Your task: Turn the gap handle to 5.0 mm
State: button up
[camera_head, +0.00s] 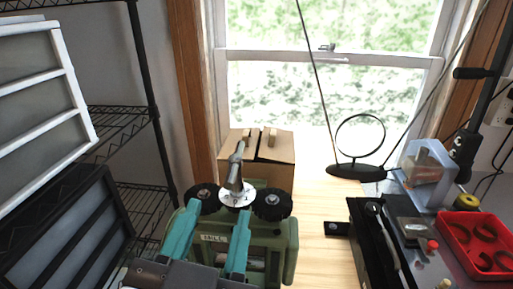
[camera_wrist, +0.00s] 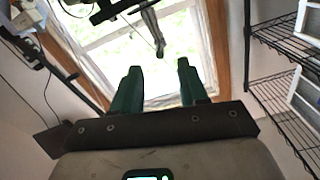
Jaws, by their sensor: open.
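A green rolling mill (camera_head: 213,245) stands on the wooden bench in the head view. Two black toothed wheels flank a white dial (camera_head: 236,196) on its top. The grey gap handle (camera_head: 236,166) rises from the dial and leans slightly. The dial marks are too small to read. My gripper (camera_head: 217,208) is open, with its teal fingers apart in front of the dial in the picture. Contact with the handle cannot be made out. The wrist view shows my gripper (camera_wrist: 160,66) with nothing between its fingers; a grey rod (camera_wrist: 152,28) at the top may be the handle.
A cardboard box (camera_head: 273,160) stands behind the mill. A black ring stand (camera_head: 358,172), a dark tool tray (camera_head: 362,225) and a red bin (camera_head: 481,238) lie to the right. Wire shelving (camera_head: 145,110) rises at left. Some bench (camera_head: 318,210) right of the mill is bare.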

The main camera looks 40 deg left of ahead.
aim_at(234, 166)
jog(key=p+x, duration=0.3)
jog(key=x, duration=0.6)
jog(key=shift+w+a+r+p, duration=0.1)
jog(key=shift+r+p, duration=0.05)
jog(key=shift+p, duration=0.2)
jog(key=shift+w+a, duration=0.35)
jog(key=shift+w, duration=0.25)
grip_shut()
